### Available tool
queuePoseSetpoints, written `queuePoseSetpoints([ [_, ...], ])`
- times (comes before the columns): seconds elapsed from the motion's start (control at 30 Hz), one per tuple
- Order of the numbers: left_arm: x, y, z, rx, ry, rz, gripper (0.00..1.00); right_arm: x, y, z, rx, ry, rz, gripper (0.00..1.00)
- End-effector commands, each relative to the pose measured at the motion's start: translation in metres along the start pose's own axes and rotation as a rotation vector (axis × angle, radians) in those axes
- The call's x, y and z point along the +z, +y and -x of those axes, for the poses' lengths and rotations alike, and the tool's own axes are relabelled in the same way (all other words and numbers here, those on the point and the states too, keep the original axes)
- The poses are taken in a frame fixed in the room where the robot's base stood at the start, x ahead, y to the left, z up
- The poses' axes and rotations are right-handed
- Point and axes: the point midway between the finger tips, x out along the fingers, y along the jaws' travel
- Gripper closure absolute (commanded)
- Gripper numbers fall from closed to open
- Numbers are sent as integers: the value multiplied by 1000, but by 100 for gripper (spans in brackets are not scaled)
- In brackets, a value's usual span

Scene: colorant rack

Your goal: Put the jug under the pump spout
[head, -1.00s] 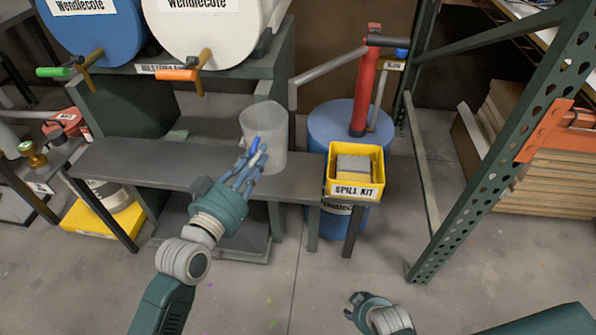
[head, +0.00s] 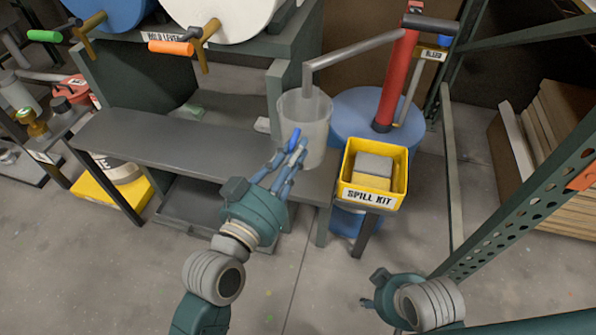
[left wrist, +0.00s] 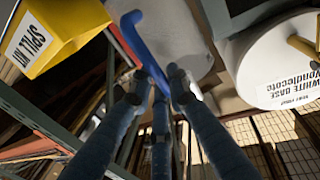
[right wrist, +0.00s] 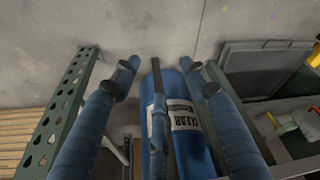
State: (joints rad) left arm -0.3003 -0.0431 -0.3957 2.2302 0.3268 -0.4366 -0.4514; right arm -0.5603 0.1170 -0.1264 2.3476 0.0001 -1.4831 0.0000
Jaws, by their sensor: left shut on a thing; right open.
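The translucent jug (head: 316,135) with a blue handle (head: 294,139) is upright at the right end of the grey bench. I cannot tell whether its base touches the bench. My left gripper (head: 286,160) is shut on the handle, which also shows in the left wrist view (left wrist: 146,50). The pump (head: 396,80) is red, on a blue drum (head: 350,112). Its grey spout (head: 350,53) reaches left and bends down, and its tip overlaps the jug's mouth in the head view. The height gap is unclear. My right gripper (head: 372,292) is open and empty, low at the right.
A yellow spill kit bin (head: 372,196) stands close to the jug's right. The grey bench (head: 180,145) is clear to its left. A green rack upright (head: 520,190) stands near my right arm. Orange (head: 180,47) and green (head: 45,36) tap handles are at upper left.

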Motion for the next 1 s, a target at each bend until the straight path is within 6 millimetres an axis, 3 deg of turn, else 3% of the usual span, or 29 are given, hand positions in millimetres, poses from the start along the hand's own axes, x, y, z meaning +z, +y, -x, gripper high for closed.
queuePoseSetpoints([
  [0.1,13,0,0,0,1,1,100,0,1,14,2,9,-1,55],
  [0.37,40,0,0,0,-1,0,100,2,2,25,4,18,-2,55],
  [0.5,59,0,0,0,1,0,100,5,1,14,4,15,-2,55],
  [0.87,61,0,0,0,2,-1,100,5,1,15,4,15,-2,55],
  [0.9,62,0,0,0,1,-1,82,5,1,15,4,15,-2,55],
  [1.0,61,0,0,0,1,0,65,5,1,15,4,15,-2,55],
])
